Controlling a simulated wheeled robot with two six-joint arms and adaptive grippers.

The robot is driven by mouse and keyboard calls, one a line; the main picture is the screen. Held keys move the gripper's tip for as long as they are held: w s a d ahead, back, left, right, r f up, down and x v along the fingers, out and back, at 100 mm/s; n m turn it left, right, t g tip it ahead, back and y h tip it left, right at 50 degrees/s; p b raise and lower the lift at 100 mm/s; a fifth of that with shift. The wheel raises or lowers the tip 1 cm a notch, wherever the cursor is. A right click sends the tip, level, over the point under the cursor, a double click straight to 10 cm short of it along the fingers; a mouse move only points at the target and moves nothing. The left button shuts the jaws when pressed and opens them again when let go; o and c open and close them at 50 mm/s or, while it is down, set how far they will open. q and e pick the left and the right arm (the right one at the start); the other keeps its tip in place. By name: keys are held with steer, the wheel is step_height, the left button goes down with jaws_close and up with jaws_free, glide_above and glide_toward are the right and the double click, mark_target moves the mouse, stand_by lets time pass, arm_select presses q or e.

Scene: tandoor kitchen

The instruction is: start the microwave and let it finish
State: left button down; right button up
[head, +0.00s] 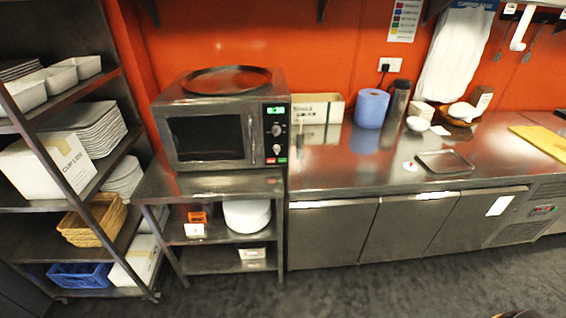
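The microwave (222,124) stands on a steel stand in the left half of the head view. Its dark-windowed door (206,138) looks shut, with an upright handle on its right side. The control panel (276,133) has a lit green display (276,110), two round knobs, and small green and red marks at its bottom. The display is too small to read. A round dark tray (226,80) lies on top of the microwave. The inside cannot be made out through the window.
A shelf rack (106,66) with dishes, boxes and baskets stands left of the microwave. A steel counter (345,172) runs to the right, with a blue paper roll (371,108) and a small dark tray (444,162). The dark floor (340,292) in front looks clear.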

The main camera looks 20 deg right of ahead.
jaws_close()
stand_by(1.1)
